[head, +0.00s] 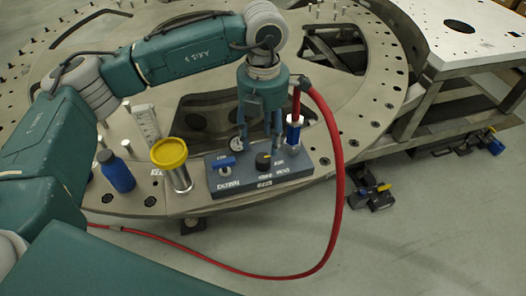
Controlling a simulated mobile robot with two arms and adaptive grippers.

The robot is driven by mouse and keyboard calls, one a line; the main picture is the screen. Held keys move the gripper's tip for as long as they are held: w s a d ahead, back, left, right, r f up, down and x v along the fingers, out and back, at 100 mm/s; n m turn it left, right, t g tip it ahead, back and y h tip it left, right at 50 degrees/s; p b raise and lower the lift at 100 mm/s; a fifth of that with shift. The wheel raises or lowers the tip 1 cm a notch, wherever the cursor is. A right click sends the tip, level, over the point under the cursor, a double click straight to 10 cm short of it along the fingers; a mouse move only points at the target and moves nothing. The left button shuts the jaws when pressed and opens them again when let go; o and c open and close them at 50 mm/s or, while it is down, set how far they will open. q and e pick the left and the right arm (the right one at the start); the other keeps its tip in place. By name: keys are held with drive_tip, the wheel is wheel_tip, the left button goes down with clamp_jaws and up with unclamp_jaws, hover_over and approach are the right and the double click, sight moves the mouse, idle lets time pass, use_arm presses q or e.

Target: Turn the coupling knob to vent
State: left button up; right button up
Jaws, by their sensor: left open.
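The coupling knob (263,161) is a round black knob with a yellow mark. It sits on the dark grey panel (230,187) at the front edge of the turret plate. White lettering surrounds it, too small to read surely. My left gripper (258,146) points down just above the knob. Its fingers are open and spread, one on the left side and one on the right. I cannot tell whether a finger touches the knob. A blue lever (224,163) is left of the knob on the same panel. My right gripper is out of view.
A red hose (337,150) rises from a blue-and-white coupling (294,132) right of the gripper and loops to the floor. A yellow-lidded canister (172,163) and a blue bottle (116,172) stand left of the panel. A metal stand (475,65) is at right.

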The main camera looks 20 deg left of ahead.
sight(262, 158)
use_arm(q)
wheel_tip(262, 158, down, 7)
drive_tip(key=shift+f+p, duration=0.15)
drive_tip(key=shift+p, duration=0.7)
